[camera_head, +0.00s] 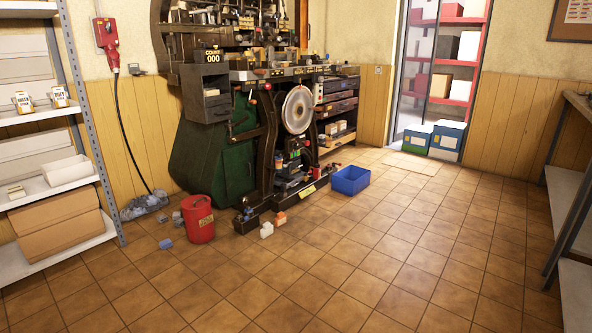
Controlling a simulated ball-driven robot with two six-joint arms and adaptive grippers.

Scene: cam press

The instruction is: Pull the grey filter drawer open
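A dark grey box (205,93) is fixed on the left side of the machine, below a "COUNT 000" sign (213,55). Its front has an opening or recess with something pale inside; I cannot tell whether this is the filter drawer or how far it is open. The machine (262,130) stands against the back wall, with a green body (210,160) and a pale round wheel (297,110). Neither of my grippers is in view.
A red bucket (198,220) and small blocks lie on the floor before the machine, with a blue bin (350,180) to their right. Shelves (60,185) stand at left, a bench (575,215) at right. The middle tiled floor is clear.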

